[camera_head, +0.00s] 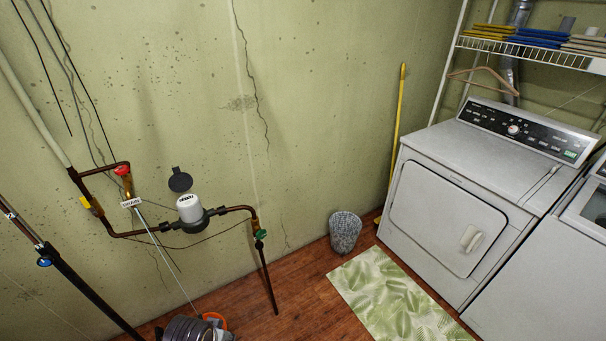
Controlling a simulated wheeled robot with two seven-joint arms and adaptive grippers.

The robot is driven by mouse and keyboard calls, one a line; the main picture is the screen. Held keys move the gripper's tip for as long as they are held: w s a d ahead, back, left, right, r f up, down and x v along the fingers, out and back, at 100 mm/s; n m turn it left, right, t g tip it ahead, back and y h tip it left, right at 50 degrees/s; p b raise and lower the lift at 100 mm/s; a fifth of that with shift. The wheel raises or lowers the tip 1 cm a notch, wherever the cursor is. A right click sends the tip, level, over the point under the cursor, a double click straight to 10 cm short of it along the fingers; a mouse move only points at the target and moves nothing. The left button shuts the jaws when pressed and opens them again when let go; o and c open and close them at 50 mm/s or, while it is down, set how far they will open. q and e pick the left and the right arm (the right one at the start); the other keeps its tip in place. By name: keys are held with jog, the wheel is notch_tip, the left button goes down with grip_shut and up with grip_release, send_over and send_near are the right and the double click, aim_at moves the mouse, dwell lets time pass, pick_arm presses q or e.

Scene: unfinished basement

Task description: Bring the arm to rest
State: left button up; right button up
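Neither of my grippers shows in the head view, and I cannot make out either arm. A dark grey ribbed object (187,329) is cut off by the bottom edge, left of centre; I cannot tell what it is. What the grippers hold, if anything, is out of sight.
Copper piping with a white water meter (190,208) and a red valve (122,170) runs along the left wall. A wastebasket (345,232), leafy mat (390,299), yellow-handled broom (397,125) and white dryer (447,216) are right of centre.

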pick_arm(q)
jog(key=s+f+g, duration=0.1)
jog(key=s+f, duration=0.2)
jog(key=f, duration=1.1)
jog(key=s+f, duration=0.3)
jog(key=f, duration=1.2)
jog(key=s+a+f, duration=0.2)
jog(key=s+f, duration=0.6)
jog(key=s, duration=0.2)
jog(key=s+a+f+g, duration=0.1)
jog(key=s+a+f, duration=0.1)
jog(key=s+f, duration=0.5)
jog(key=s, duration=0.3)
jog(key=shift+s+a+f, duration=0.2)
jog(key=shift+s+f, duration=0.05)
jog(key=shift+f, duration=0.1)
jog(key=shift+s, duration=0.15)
